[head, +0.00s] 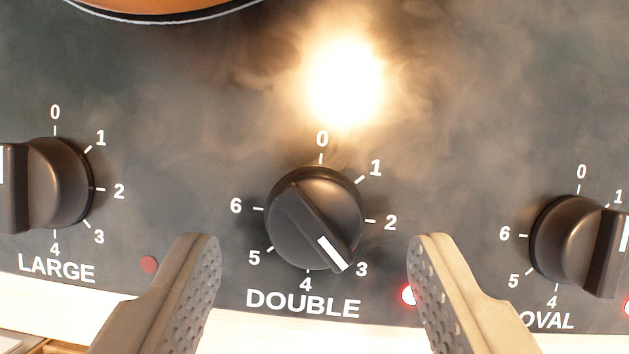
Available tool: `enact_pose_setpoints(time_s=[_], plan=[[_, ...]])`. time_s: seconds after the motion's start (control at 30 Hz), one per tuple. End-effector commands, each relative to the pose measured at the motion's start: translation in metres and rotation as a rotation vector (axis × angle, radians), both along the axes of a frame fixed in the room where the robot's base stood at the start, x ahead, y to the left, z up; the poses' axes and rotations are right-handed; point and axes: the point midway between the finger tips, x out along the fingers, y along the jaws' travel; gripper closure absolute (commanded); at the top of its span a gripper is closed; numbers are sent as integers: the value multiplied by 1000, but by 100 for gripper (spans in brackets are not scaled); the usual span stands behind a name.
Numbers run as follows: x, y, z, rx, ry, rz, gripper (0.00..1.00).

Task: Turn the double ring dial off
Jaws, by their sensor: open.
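The double ring dial (313,217) is a round black knob with a raised grip bar, in the middle of the head view above the label DOUBLE. The white mark on its bar points to the lower right, at or just beside 3. The 0 is at the top of its scale. A red lamp (408,295) beside it is lit and partly hidden by my right finger. My gripper (317,250) is open, with one finger below left and one below right of the dial. The fingers appear apart from the dial, and nothing is between them but the view of it.
The LARGE dial (60,183) is at the left, with an unlit dark red lamp (149,264). The OVAL dial (572,240) is at the right, with a lit red lamp at the picture's edge. A copper-coloured round thing (160,8) shows at the top. A bright glare covers part of the panel.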

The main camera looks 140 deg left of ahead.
Motion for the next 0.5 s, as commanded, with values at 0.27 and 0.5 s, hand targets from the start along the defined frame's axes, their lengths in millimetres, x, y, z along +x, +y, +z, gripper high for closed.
enact_pose_setpoints(time_s=[0.27,0.5], plan=[[6,-5,-18,0,0,0,45],[6,-5,-19,0,0,1,45]])
